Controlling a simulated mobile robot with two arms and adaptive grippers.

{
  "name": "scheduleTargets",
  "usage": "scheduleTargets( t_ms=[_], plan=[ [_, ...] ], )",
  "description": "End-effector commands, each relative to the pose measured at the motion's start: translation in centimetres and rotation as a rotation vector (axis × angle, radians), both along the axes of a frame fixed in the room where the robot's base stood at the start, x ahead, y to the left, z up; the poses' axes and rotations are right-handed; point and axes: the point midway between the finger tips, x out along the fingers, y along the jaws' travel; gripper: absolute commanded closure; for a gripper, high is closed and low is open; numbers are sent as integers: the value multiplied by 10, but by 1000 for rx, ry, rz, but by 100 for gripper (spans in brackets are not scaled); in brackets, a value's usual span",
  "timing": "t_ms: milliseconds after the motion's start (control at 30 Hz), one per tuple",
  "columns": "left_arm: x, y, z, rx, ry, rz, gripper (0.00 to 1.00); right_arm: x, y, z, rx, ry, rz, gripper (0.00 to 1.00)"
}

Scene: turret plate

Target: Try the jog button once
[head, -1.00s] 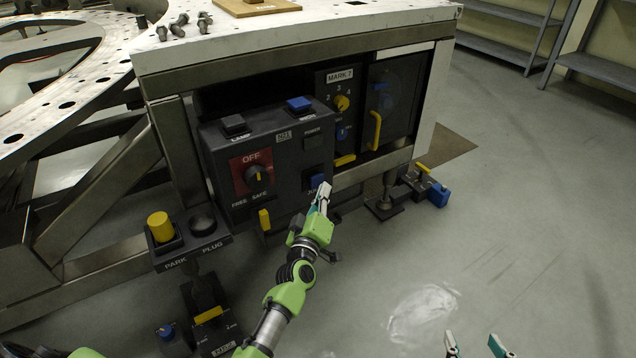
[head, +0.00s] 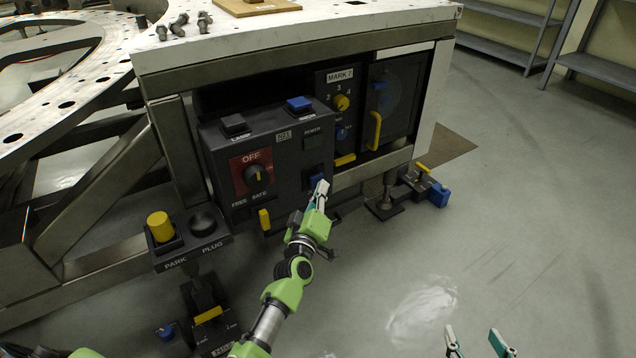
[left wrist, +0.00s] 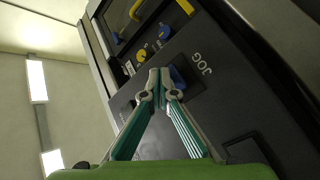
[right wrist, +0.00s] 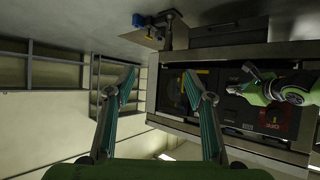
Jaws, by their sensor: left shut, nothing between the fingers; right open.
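The jog button is a blue button (head: 317,179) low on the right of the dark control box (head: 228,158). In the left wrist view the blue jog button (left wrist: 177,76) sits beside the white word JOG, partly hidden behind my fingers. My left gripper (head: 323,184) is shut and empty, its tips at the button's front; in the left wrist view the closed tips (left wrist: 160,72) overlap the button's edge. I cannot tell whether they touch it. My right gripper (head: 473,338) is open and empty, low over the floor; its spread fingers (right wrist: 158,82) show in the right wrist view.
The box also carries a red OFF dial (head: 257,173), a blue top button (head: 299,103) and a black LAMP button (head: 233,124). A MARK 7 panel (head: 341,100) stands behind. A yellow knob (head: 160,226) is at left.

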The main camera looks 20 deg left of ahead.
Motion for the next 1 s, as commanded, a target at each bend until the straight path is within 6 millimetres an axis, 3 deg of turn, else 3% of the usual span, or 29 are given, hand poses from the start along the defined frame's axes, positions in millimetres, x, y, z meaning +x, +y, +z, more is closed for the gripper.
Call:
scheduleTargets(
  t_ms=[1000],
  plan=[
    [5,7,0,1,1,1,100,7,3,9,11,-50,4,51]
  ],
)
